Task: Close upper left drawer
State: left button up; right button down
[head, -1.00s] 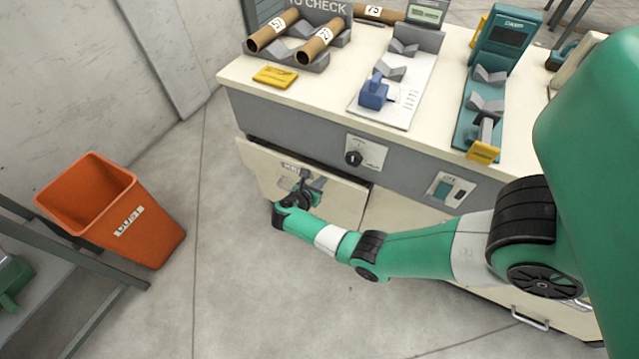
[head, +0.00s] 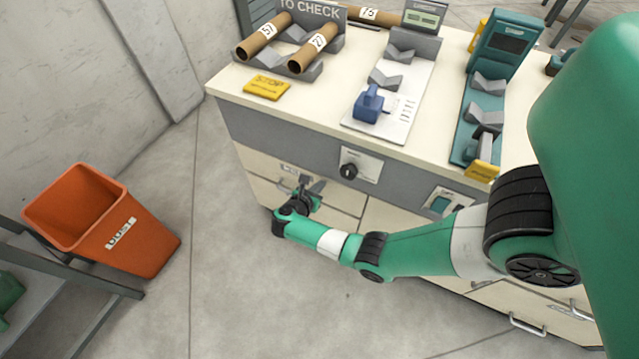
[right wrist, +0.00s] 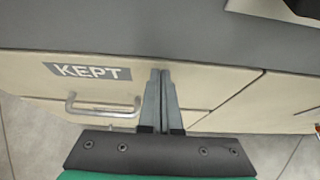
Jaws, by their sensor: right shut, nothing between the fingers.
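The upper left drawer (head: 340,194) is a cream front under the grey panel of the bench, and it looks flush or nearly flush. In the right wrist view its front (right wrist: 212,84) carries a KEPT label (right wrist: 88,72) and a metal handle (right wrist: 102,110). My right gripper (head: 309,181) is shut and empty at the drawer front. In the right wrist view its fingertips (right wrist: 162,74) are right of the label and handle, at the upper part of the front; contact is hard to tell. My left gripper is not in view.
An orange bin (head: 118,228) stands on the floor at left, beside a grey metal frame (head: 75,262). The benchtop (head: 310,108) holds cardboard tubes, a blue tool and a teal device. A black knob (head: 348,171) protrudes above the drawer. Floor in front is clear.

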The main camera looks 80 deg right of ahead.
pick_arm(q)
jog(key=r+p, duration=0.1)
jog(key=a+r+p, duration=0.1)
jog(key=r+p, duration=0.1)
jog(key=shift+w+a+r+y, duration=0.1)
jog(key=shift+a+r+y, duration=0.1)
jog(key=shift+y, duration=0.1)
pick_arm(e)
jog(key=f+v, duration=0.1)
jog(key=v, duration=1.1)
jog(key=shift+w+a, duration=0.3)
jog(key=shift+a, duration=0.4)
